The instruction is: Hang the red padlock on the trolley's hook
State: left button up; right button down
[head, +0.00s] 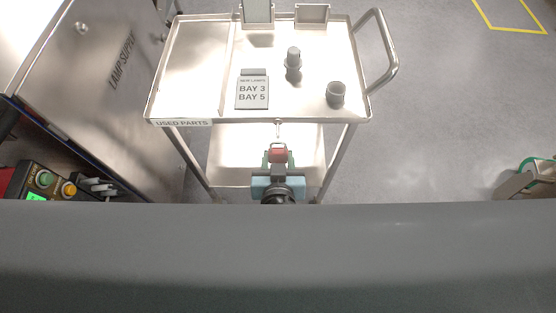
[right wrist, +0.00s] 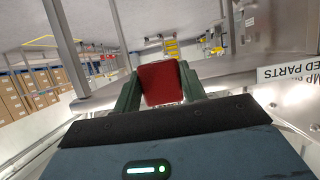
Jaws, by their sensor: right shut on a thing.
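The red padlock (head: 278,153) is between the green fingers of my right gripper (head: 278,156), which is shut on it. In the right wrist view the red padlock (right wrist: 161,84) shows as a red block between the two fingers of my right gripper (right wrist: 159,80). The trolley (head: 196,62) stands ahead with its top tray's front edge towards me. A small hook (head: 279,130) hangs below the middle of that edge. The padlock is apart from the hook in the head view, just on the near side of it. The shackle cannot be made out. My left gripper is not in view.
On the tray are a card reading BAY 3, BAY 5 (head: 252,92), a lamp-like part (head: 293,64) and a grey cup (head: 336,94). A lamp supply cabinet (head: 115,80) stands left, with a button box (head: 46,183) near it. Floor on the right is largely clear.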

aim_at(278, 149)
jog(key=shift+w, duration=1.5)
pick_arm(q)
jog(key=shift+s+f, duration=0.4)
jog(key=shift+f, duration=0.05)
pick_arm(e)
jog(key=shift+w, duration=0.65)
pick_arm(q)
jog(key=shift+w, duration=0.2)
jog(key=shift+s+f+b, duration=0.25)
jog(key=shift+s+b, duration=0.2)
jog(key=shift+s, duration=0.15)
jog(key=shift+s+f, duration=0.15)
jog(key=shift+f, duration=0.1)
pick_arm(e)
jog(key=shift+f, duration=0.3)
pick_arm(q)
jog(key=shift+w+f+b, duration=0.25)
jog(key=shift+b, duration=0.2)
pick_arm(e)
jog(key=shift+a+f, duration=0.1)
jog(key=shift+f, duration=0.15)
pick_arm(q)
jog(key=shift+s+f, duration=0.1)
pick_arm(e)
jog(key=shift+f, duration=0.1)
